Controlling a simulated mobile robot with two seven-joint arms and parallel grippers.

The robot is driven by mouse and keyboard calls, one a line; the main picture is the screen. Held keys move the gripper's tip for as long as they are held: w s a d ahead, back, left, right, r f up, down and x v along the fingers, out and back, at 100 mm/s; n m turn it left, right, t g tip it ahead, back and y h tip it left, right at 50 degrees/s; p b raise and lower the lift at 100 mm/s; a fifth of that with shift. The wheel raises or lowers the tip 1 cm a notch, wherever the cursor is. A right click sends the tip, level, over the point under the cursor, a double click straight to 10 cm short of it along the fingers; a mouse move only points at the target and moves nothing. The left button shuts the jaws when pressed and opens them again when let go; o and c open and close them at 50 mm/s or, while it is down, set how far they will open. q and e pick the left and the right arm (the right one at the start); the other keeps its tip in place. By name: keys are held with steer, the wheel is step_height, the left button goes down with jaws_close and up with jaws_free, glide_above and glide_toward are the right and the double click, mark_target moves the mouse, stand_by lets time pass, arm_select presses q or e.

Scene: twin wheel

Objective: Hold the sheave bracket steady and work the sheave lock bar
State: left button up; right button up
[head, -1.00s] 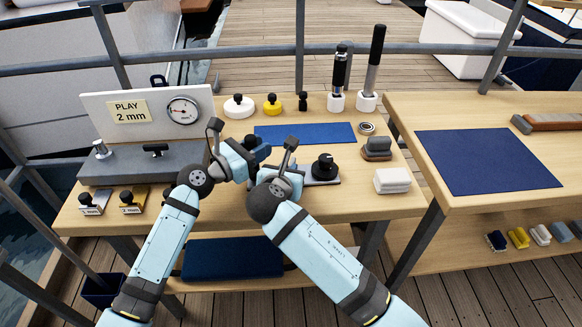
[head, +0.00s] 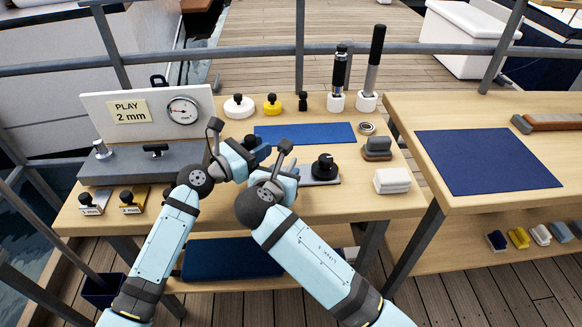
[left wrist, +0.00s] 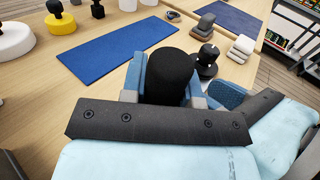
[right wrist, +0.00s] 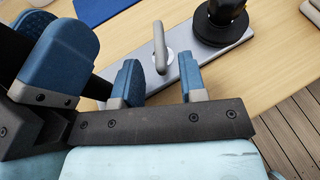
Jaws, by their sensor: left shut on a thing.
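The sheave bracket's grey base plate (right wrist: 228,55) lies on the bench, with a black round knob (right wrist: 222,20) on it, also in the head view (head: 325,167). A grey lever, apparently the sheave lock bar (right wrist: 160,45), sits on a white round pivot on the plate. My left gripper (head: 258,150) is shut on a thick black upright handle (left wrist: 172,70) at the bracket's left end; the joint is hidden. My right gripper (right wrist: 158,86) is open and empty. In the right wrist view, its fingers lie either side of the lever's lower end; contact cannot be told.
The two grippers are close together. A blue mat (head: 310,133) lies behind them. A gauge stand (head: 150,116) is at left, and a white block (head: 392,181) and stacked grey-brown blocks (head: 376,148) are at right. Clear wood lies right of the plate.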

steer(key=shift+v, duration=2.65)
steer(key=shift+r, duration=0.2)
step_height(320, 180, up, 12)
steer(key=s+a+n+t+y, duration=0.2)
steer(key=a+n, duration=0.1)
steer(key=n, duration=0.1)
steer(key=m+g+y, duration=0.4)
steer(key=g, duration=1)
glide_above(295, 157)
step_height(295, 157, down, 3)
steer(key=shift+s+f, duration=0.1)
steer(key=shift+f, duration=5.85)
